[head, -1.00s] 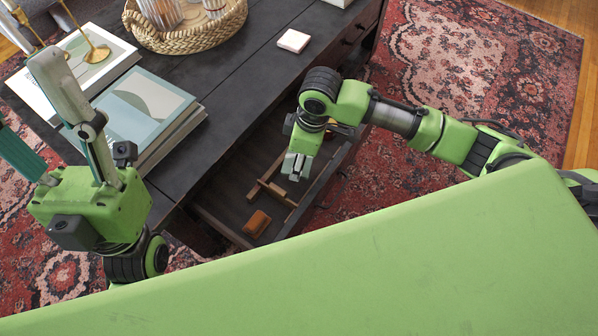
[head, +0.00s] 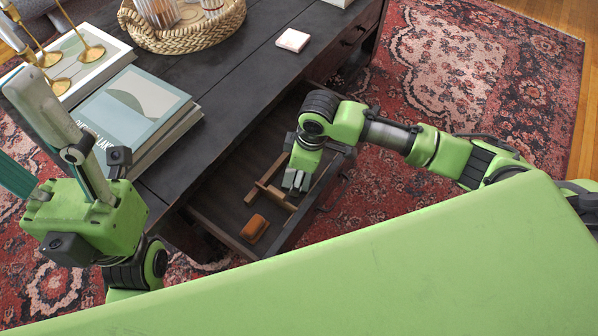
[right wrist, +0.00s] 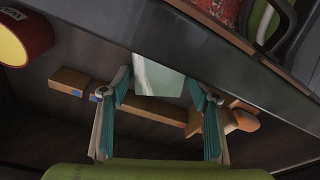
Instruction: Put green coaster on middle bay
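A pale green-white square piece (right wrist: 158,76), which appears to be the green coaster, shows between the fingers of my right gripper (right wrist: 160,80) in the right wrist view. Narrow gaps show at its sides. In the head view my right gripper (head: 297,180) points down into the open drawer (head: 228,195), with its fingers apart. I cannot make out the coaster separately there. Wooden dividers (head: 271,190) cross the drawer floor; they also show in the right wrist view (right wrist: 165,110). My left gripper (head: 20,130) is open and empty beside the table, partly cut off.
An orange-brown block (head: 255,228) lies at the drawer's near end. The dark table (head: 240,75) bears a white tile (head: 292,40), a wicker tray (head: 205,38), stacked books (head: 135,108) and brass candlesticks (head: 75,45). A patterned rug (head: 470,90) surrounds the table.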

